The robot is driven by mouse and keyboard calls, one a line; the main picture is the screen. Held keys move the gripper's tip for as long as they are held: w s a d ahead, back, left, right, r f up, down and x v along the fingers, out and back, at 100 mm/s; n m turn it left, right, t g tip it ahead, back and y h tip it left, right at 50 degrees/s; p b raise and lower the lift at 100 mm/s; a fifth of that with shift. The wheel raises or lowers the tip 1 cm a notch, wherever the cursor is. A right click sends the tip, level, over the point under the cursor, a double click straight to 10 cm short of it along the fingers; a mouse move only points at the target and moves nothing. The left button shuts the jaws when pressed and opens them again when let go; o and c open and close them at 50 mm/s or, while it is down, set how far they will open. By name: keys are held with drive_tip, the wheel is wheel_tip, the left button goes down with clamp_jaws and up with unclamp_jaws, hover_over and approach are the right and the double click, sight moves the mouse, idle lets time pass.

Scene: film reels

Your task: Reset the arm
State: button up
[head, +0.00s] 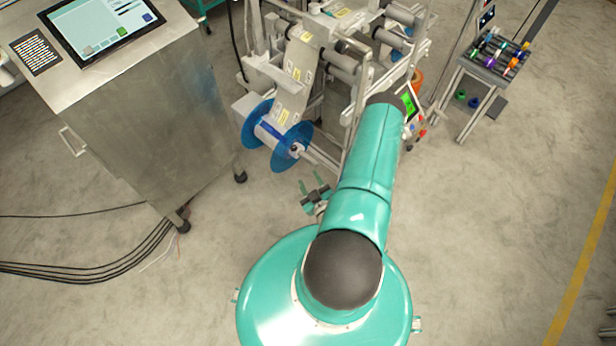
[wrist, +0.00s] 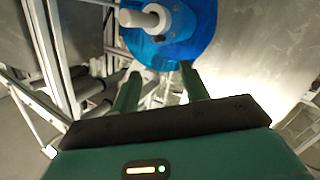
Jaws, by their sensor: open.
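My gripper (head: 316,188) shows in the head view beside my teal arm, low in front of the film machine. Its two green fingers are apart with nothing between them, and they also show in the wrist view (wrist: 158,88). A blue film reel (head: 277,137) with a pale hub is mounted on the machine's lower left, a little beyond and left of my gripper. In the wrist view the blue reel (wrist: 190,40) and its white spindle are just past the fingertips. Part of the machine is hidden behind my arm.
The metal machine frame (head: 358,105) stands close beyond my arm. A steel cabinet with a screen (head: 105,25) is at left, with black cables (head: 95,268) on the floor. A small rack of colourful spools (head: 494,55) stands at upper right.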

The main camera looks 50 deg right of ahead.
idle(0.4)
drive_tip(key=w+d+r+n+g+y, duration=0.1)
drive_tip(key=w+d+r+n+y, duration=0.1)
drive_tip(key=w+r, duration=0.45)
drive_tip(key=w+d+r+n+g+y, duration=0.2)
drive_tip(key=w+d+r, duration=0.1)
drive_tip(key=w+r, duration=0.35)
drive_tip(key=w+a+r+g, duration=0.1)
drive_tip(key=w+a+r, duration=0.2)
drive_tip(key=r, duration=0.6)
drive_tip(key=w+a+r+g, duration=0.2)
drive_tip(key=w+a+r, duration=0.1)
drive_tip(key=r, duration=0.6)
drive_tip(key=s+a+r+m+g, duration=0.1)
drive_tip(key=s+a+r, duration=0.2)
drive_tip(key=a+r, duration=0.35)
drive_tip(key=s+a+r+m+g, duration=0.1)
drive_tip(key=s+a+r+m, duration=0.15)
drive_tip(key=a+r, duration=0.4)
drive_tip(key=s+a+r+y, duration=0.1)
drive_tip(key=s+a+r, duration=0.3)
drive_tip(key=s, duration=0.4)
drive_tip(key=s+a+r+g+y, duration=0.1)
drive_tip(key=s+a+r, duration=0.4)
drive_tip(key=s, duration=0.4)
drive_tip(key=shift+a+r+g+y, duration=0.3)
drive_tip(key=shift+a+y, duration=0.1)
drive_tip(key=shift+a, duration=0.45)
